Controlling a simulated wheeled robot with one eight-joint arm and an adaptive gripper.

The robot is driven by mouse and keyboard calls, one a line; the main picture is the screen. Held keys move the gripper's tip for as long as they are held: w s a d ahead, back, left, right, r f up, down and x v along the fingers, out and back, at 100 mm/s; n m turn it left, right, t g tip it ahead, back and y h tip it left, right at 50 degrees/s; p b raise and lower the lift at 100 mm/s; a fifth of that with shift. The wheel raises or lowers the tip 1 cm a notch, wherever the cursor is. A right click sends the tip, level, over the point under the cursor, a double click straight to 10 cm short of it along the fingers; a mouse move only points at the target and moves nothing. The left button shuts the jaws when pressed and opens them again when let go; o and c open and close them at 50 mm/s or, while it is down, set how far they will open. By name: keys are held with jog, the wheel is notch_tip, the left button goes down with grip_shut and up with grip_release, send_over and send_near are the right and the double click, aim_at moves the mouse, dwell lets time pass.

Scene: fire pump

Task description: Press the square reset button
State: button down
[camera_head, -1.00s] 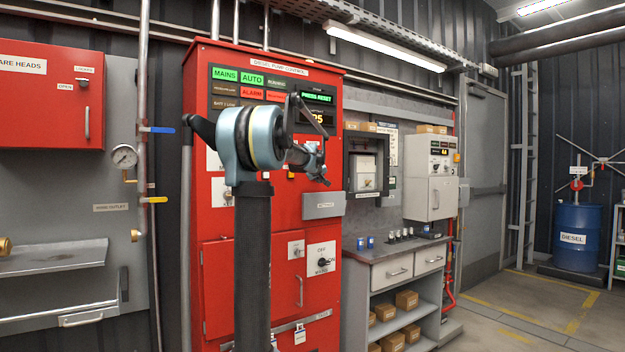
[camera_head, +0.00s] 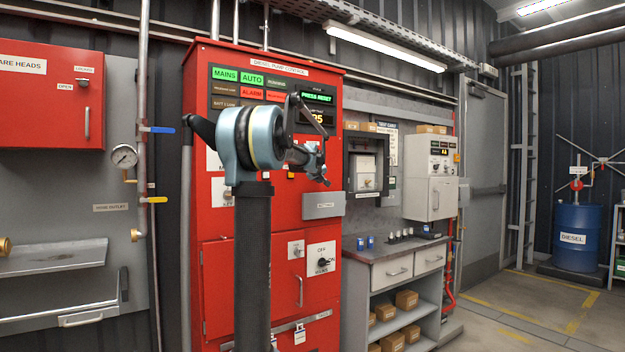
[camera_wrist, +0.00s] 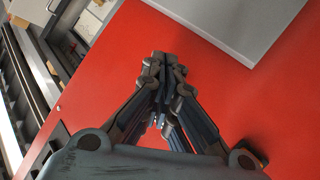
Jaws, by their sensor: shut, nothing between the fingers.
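The red diesel pump control cabinet (camera_head: 222,270) stands in the middle of the head view. Its display (camera_head: 317,97) reads PRESS RESET in green, and a red ALARM light (camera_head: 251,93) is lit. I cannot make out the square reset button in either view; my arm covers part of the panel. My gripper (camera_head: 322,178) is in front of the cabinet face, above a grey box (camera_head: 323,205). In the wrist view my gripper (camera_wrist: 165,60) is shut and empty, with its fingertips over bare red panel. Whether it touches the panel I cannot tell.
A grey box edge (camera_wrist: 250,25) lies at the upper right of the wrist view. A rotary switch (camera_head: 322,262) sits low on the cabinet. To the right is a workbench (camera_head: 385,265); to the left are pipes with a blue valve lever (camera_head: 158,130).

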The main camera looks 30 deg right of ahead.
jog(key=shift+w+r, duration=0.1)
jog(key=shift+w, duration=0.75)
dwell(1.1)
jog(key=shift+s, duration=0.95)
jog(key=shift+s+d, duration=0.1)
jog(key=shift+s, duration=0.05)
jog(key=s, duration=0.4)
jog(key=shift+s+d, duration=0.15)
jog(key=shift+s, duration=0.2)
dwell(0.8)
